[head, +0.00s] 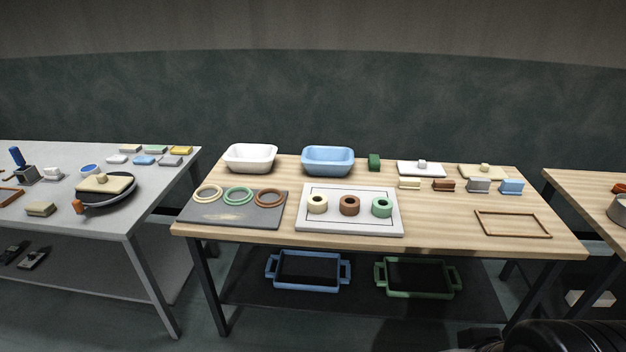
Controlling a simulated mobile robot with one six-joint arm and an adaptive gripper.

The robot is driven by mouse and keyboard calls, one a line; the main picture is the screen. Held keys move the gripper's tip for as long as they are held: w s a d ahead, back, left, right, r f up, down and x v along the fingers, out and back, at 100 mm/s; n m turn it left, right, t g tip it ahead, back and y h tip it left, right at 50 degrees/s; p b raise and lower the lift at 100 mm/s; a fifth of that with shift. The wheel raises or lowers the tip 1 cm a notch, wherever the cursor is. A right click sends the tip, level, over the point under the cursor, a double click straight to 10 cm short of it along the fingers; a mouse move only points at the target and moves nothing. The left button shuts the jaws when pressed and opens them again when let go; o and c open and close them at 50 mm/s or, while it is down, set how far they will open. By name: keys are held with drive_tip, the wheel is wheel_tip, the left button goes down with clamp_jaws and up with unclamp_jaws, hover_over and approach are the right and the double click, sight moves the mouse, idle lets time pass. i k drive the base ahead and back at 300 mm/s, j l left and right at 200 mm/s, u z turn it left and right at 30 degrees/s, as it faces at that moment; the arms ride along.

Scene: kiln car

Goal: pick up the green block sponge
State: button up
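A dark green block (374,162) stands on the wooden table, just right of the blue basin (328,161) near the back edge. A smaller, lighter green block (155,150) lies on the grey table at left, between a beige block (130,149) and a yellow block (181,150). I cannot tell from its surface which of the two is a sponge. My gripper is not in view; a dark rounded part, probably of my arm, shows at the bottom right.
On the wooden table (440,232), a white basin (250,158) stands left of the blue one. A white lidded slab (421,169) lies right of the dark green block. A white board (385,226) with three rings is in front. Trays sit on the shelf below.

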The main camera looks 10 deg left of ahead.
sight(374, 162)
drive_tip(key=i+z, duration=0.15)
drive_tip(key=i, duration=0.35)
drive_tip(key=i+j+z, duration=0.1)
drive_tip(key=i, duration=0.4)
drive_tip(key=i+j+z, duration=0.15)
drive_tip(key=i, duration=0.35)
drive_tip(key=i+j+z, duration=0.15)
drive_tip(key=i, duration=0.35)
